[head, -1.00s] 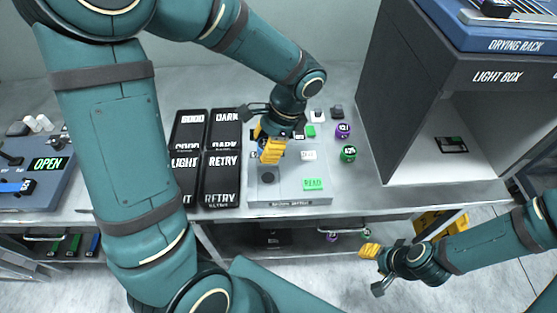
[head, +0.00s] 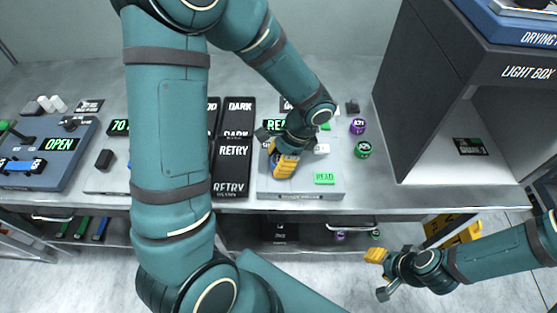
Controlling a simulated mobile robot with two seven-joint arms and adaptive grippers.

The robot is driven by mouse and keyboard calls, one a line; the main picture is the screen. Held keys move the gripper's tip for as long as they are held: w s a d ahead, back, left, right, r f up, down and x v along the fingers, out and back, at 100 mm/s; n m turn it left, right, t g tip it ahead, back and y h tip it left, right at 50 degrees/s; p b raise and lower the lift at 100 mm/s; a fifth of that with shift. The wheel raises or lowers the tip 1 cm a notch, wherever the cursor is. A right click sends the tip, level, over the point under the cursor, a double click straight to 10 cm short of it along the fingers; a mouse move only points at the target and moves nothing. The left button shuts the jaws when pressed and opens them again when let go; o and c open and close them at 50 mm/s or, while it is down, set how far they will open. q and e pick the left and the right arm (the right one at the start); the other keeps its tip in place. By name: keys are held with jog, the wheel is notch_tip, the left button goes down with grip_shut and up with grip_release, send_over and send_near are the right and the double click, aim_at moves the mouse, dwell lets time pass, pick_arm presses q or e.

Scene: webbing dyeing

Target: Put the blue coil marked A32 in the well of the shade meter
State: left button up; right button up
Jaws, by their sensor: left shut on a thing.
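The shade meter (head: 302,189) is a grey box with a green READ button (head: 325,178), near the table's front edge. My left gripper (head: 285,165) is over the left part of its top, yellow fingers pointing down. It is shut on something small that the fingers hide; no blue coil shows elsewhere. The fingers also cover the well, so I cannot tell whether the held thing is inside it or above it. My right gripper (head: 376,256) hangs in front of the table, away from the meter; its finger gap is unclear.
A purple coil (head: 357,126) and a green coil (head: 362,149) stand right of the meter. Black trays (head: 231,166) marked DARK and RETRY stand close on its left. The light box (head: 430,95) stands at the right. A panel reading OPEN (head: 60,144) is far left.

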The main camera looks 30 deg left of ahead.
pick_arm(q)
jog(key=shift+f+b, duration=0.35)
jog(key=shift+s+f, duration=0.15)
jog(key=shift+f, duration=0.1)
jog(key=o, duration=1)
jog(key=shift+d+f, duration=0.1)
jog(key=shift+o, duration=0.2)
jog(key=shift+r, duration=0.25)
jog(key=p+v, duration=0.3)
jog(key=v, duration=1)
